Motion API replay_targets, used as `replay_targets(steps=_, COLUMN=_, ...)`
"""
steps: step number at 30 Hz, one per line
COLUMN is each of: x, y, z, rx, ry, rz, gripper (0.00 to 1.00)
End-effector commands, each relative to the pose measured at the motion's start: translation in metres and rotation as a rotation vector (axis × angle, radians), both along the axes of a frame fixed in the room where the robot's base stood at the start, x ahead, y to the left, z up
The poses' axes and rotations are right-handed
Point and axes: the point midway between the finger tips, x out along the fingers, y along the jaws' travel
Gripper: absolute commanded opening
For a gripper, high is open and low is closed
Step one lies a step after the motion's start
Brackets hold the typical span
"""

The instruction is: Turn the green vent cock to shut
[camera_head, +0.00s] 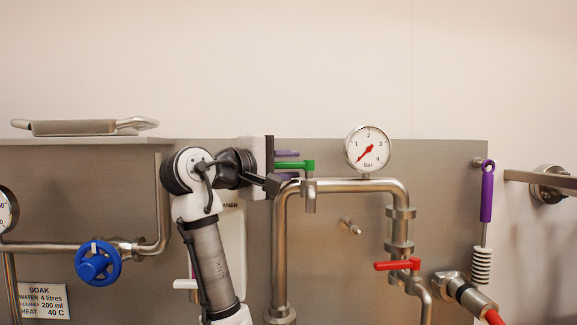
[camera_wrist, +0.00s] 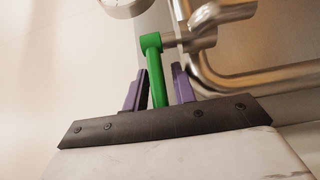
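The green vent cock handle (camera_head: 296,165) lies level in the head view, pointing left from its steel body (camera_head: 309,190) on the bent pipe. In the wrist view the handle (camera_wrist: 155,75) runs from the cock down between the fingers of my gripper (camera_wrist: 159,70). My gripper also shows in the head view (camera_head: 299,166), reaching in from the left. Its two purple fingers are apart, one on each side of the handle, with narrow gaps visible in the wrist view. The handle's free end is near the gripper's dark base plate.
A pressure gauge (camera_head: 367,150) stands close to the right of the cock. The steel pipe (camera_head: 345,186) bends below it. A red lever (camera_head: 397,265), a purple-handled brush (camera_head: 487,195) and a blue handwheel (camera_head: 98,263) are farther off. The wall above is clear.

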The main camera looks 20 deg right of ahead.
Motion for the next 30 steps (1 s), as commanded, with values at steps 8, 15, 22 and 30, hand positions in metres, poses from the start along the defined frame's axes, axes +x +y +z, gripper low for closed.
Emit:
replay_targets(steps=8, x=-0.025, y=0.047, z=-0.003, rx=-0.003, ry=-0.005, rz=0.004, gripper=0.26)
replay_targets(steps=15, x=-0.049, y=0.092, z=-0.002, rx=-0.003, ry=-0.004, rz=0.005, gripper=0.26)
replay_targets(steps=22, x=-0.061, y=0.115, z=-0.001, rx=-0.001, ry=0.0, rz=0.003, gripper=0.26)
replay_targets(steps=30, x=-0.063, y=0.118, z=0.0, rx=-0.001, ry=0.0, rz=0.002, gripper=0.26)
